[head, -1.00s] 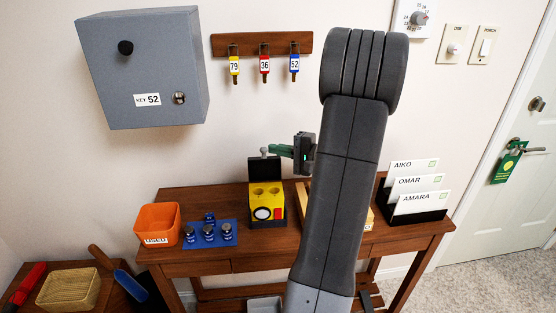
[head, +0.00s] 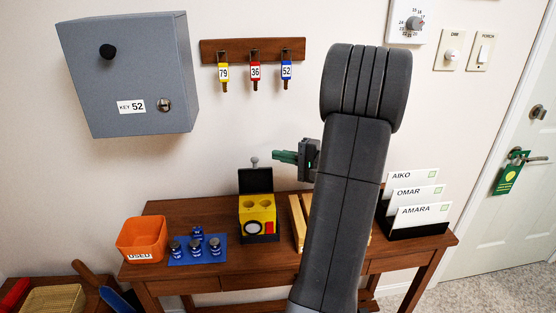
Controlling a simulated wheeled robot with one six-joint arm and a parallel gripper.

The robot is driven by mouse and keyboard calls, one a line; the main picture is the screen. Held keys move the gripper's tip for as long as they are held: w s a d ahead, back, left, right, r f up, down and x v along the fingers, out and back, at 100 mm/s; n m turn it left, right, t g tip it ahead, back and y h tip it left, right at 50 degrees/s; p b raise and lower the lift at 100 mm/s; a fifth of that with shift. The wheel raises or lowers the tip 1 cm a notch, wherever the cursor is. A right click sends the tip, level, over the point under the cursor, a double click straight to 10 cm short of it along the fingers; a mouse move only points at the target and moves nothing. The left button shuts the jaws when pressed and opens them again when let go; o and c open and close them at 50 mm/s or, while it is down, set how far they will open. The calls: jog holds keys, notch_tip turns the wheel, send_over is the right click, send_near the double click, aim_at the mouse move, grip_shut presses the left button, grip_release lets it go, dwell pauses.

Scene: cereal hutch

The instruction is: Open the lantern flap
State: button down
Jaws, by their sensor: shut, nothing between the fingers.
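The lantern (head: 258,220) is a yellow and black box with a round white lens and a red part on its front. It stands on the wooden table. Its black flap (head: 256,181) stands upright at the back, with a grey knob (head: 254,162) at its top edge. Two round wells show in the lantern's open top. My gripper (head: 276,156), with green fingers pointing left, is shut and empty. It is above and to the right of the flap, with a small gap in the picture between the fingertips and the knob.
Several blue batteries (head: 195,247) stand on a blue mat left of the lantern, beside an orange USED bin (head: 142,240). A wooden tray (head: 297,222) is to the right, partly hidden by my arm. A name card rack (head: 417,229) stands at the right end.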

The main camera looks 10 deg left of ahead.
jog(key=v, duration=0.9)
jog(key=shift+s+r, duration=0.2)
jog(key=shift+s, duration=0.05)
jog(key=shift+d, duration=0.15)
